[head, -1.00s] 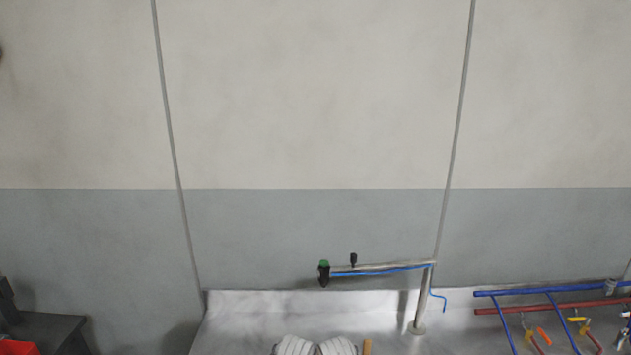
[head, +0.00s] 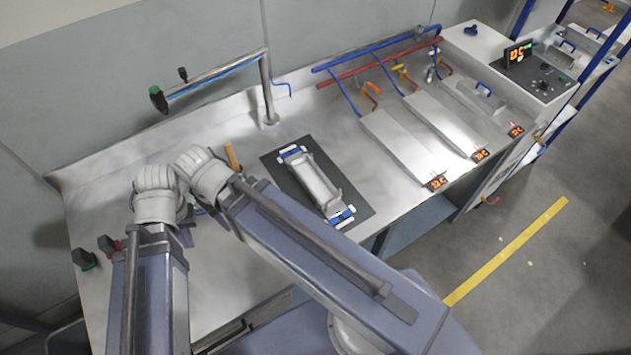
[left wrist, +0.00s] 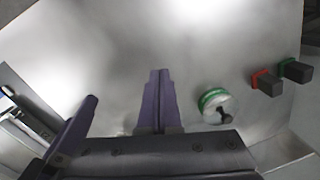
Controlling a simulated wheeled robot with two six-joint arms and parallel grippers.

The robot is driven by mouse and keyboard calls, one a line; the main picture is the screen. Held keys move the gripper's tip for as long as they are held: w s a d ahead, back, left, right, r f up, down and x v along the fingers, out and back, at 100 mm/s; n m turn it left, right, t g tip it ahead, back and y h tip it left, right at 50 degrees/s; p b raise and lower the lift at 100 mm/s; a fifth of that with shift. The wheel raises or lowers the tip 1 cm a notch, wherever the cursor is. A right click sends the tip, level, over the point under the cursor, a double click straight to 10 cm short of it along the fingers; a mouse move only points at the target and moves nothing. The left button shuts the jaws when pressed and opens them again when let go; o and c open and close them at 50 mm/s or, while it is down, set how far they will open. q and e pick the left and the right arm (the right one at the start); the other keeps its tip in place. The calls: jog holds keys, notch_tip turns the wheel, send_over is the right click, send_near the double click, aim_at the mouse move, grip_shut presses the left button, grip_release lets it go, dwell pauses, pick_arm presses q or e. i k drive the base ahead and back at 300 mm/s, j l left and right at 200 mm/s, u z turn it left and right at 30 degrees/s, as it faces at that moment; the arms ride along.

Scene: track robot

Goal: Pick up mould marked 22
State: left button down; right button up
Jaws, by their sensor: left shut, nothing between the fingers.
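No number 22 can be read on any mould. In the head view, a long silver piece (head: 316,185) with blue-and-white ends lies on a dark mat (head: 360,205) at the bench's middle. A metal block with a blue handle (head: 474,97) sits on the farthest of several flat plates at the right. My left gripper (left wrist: 161,75) is shut and empty above bare bench in the left wrist view; in the head view it is mostly hidden behind the wrists. My right gripper is mostly hidden beside it; a purple finger (left wrist: 80,125) at the left seems to be its own.
A green-rimmed round object (left wrist: 217,106) is near my left gripper. A pipe post (head: 268,90) rises behind. Plates (head: 405,150) carry orange displays. Floor is free at right.

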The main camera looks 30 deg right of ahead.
aim_at(326, 199)
jog(key=k+l+z, duration=0.1)
jog(key=l+z, duration=0.15)
jog(key=z, duration=0.15)
jog(key=l+z, duration=0.55)
jog(key=z, duration=0.2)
jog(key=k, duration=0.05)
